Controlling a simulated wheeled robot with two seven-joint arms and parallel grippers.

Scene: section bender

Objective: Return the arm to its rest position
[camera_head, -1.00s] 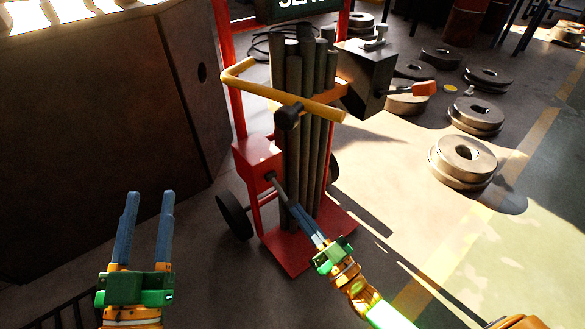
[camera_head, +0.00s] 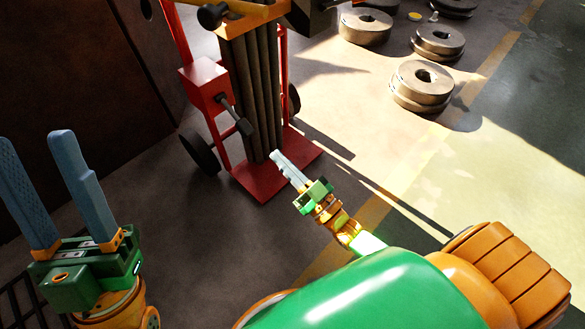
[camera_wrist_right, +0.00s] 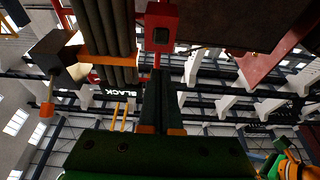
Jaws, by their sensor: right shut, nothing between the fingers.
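My right gripper (camera_head: 276,156) is shut and empty, its blue fingers together, low in front of the red trolley (camera_head: 265,185). Its shut fingers also show in the right wrist view (camera_wrist_right: 161,78). The black lever (camera_head: 238,120) on the trolley's red box (camera_head: 204,84) sticks out up and left of the fingertips, with a gap between in the head view. My left gripper (camera_head: 34,138) is open and empty at the left edge, its two blue fingers pointing up and spread apart. My green and orange right arm fills the bottom right.
Dark bars (camera_head: 252,85) stand upright on the trolley, which has a black wheel (camera_head: 199,152). Several round steel rollers, one nearest (camera_head: 421,85), lie on the floor at the upper right. A large dark cabinet (camera_head: 90,80) stands at left.

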